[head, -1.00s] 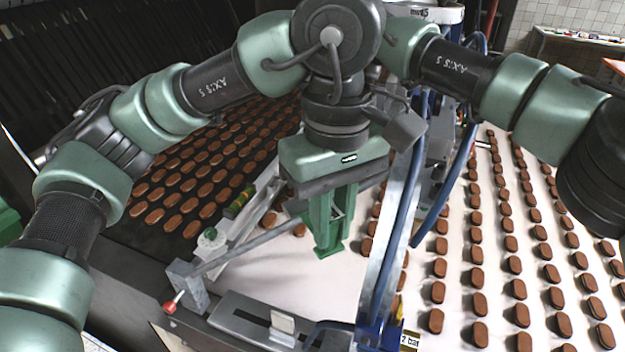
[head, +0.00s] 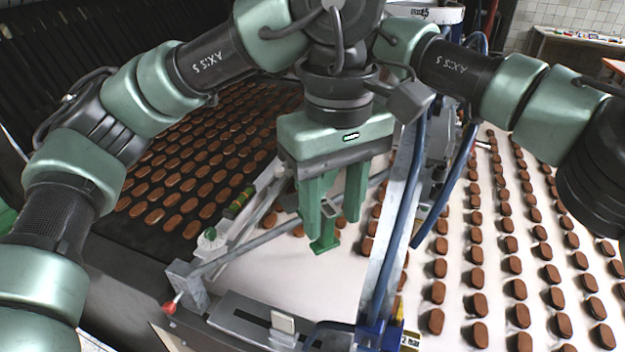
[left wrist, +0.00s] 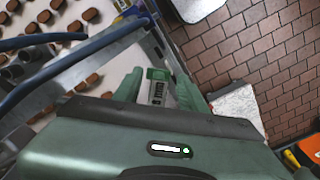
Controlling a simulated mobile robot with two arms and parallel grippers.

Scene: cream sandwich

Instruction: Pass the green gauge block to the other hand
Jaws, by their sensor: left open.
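The green gauge block (head: 325,241) shows below and between the fingers of my left gripper (head: 336,208) in the head view, over the white belt. Its upper part is partly hidden by the fingers, and I cannot tell what supports it. The fingers stand apart with gaps beside the block. My right arm comes in from the right, but its gripper is hidden behind my left arm.
A white belt (head: 270,265) with brown biscuits runs below and to the right. A dark belt (head: 135,235) with biscuits lies left. Metal rails and blue hoses (head: 397,215) stand close to the right of the gripper. A red-knobbed bracket (head: 187,287) is at front left.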

